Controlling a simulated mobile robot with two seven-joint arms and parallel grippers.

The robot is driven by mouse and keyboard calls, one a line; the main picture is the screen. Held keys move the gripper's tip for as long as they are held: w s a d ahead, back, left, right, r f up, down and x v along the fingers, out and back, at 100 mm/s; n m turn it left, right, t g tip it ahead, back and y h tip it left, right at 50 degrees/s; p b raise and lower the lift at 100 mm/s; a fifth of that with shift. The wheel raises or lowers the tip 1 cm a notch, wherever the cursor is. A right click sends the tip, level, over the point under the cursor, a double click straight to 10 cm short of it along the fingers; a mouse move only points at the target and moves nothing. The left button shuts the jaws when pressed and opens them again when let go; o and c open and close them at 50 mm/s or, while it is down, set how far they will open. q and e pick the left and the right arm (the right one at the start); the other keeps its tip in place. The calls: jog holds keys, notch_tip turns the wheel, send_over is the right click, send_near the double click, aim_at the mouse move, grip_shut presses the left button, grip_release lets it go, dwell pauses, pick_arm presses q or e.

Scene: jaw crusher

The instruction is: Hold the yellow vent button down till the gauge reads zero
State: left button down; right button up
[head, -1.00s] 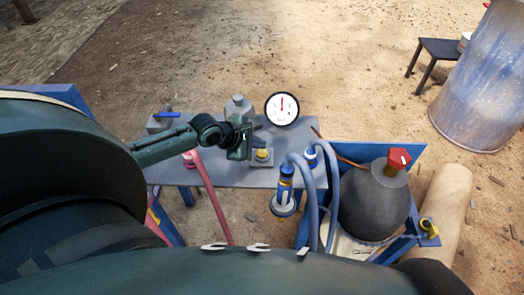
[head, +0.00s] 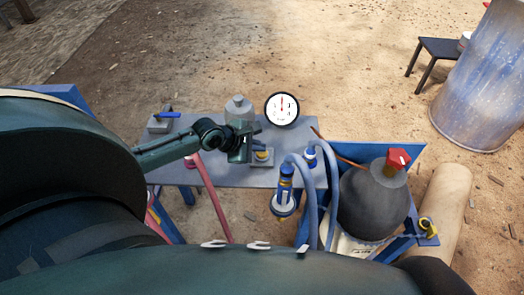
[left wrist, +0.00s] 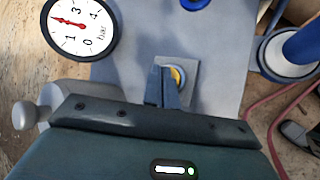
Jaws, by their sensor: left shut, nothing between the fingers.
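The yellow vent button (head: 262,155) sits on a small grey plate on the bench, just right of my left gripper (head: 248,153) in the head view. In the left wrist view my left gripper (left wrist: 165,74) is shut and empty, and its fingertips partly cover the left side of the yellow button (left wrist: 179,76). I cannot tell whether they touch or press it. The round white gauge (head: 282,109) stands at the bench's back edge. My right gripper is out of view.
The grey bench (head: 215,174) carries a grey bottle-shaped part (head: 238,108) behind my gripper and a blue-handled valve (head: 165,116) to the left. Blue hoses and a blue fitting (head: 285,185) stand to the right, beside a dark tank (head: 374,202) with a red knob.

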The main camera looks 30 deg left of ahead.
aim_at(258, 153)
pick_arm(q)
jog(key=shift+f, duration=0.45)
dwell(1.8)
